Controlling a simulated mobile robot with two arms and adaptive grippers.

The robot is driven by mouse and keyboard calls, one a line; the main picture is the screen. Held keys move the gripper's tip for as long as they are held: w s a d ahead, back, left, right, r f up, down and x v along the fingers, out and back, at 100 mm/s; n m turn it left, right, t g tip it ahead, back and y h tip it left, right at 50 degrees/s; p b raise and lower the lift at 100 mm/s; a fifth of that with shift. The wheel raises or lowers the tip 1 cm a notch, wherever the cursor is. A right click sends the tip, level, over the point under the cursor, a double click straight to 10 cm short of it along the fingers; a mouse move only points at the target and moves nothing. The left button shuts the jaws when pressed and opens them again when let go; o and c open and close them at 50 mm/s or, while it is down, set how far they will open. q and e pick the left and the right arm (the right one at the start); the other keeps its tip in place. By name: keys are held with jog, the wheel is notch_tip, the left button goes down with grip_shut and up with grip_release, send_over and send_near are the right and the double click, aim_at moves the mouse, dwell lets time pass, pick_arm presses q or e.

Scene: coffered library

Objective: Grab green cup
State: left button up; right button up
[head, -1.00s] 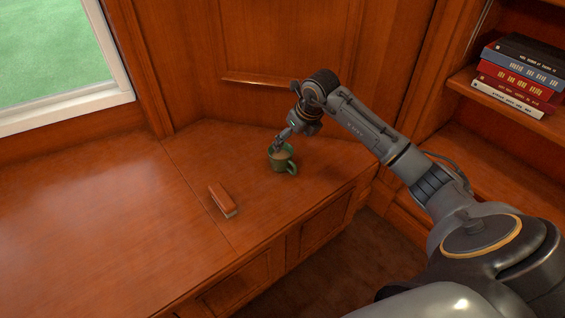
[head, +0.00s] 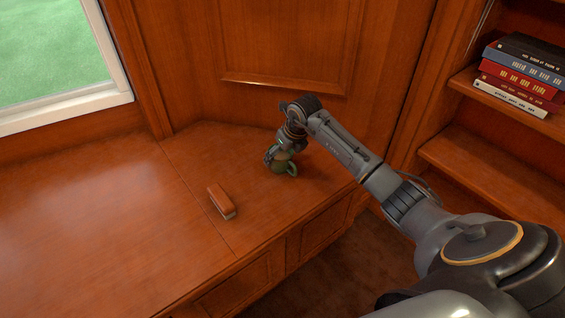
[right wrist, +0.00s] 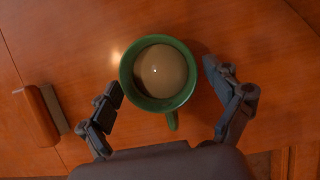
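The green cup (head: 284,167) stands upright on the wooden bench top in the head view, partly hidden by my right gripper (head: 282,154). In the right wrist view the green cup (right wrist: 172,104) shows from above with a light brown drink in it. Its handle points toward the bottom of that view. My right gripper (right wrist: 163,92) is open, with one finger on each side of the cup. There is a gap between each finger and the cup. My left gripper is not in view.
An orange-brown block with a pale lower edge, like a brush or eraser (head: 222,201), lies left of the cup; it also shows in the right wrist view (right wrist: 40,115). The wooden bench top (head: 90,230) is clear at the left. Books (head: 518,78) sit on a shelf at right.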

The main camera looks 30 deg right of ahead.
jog(key=c, duration=1.2)
jog(key=shift+r, duration=0.1)
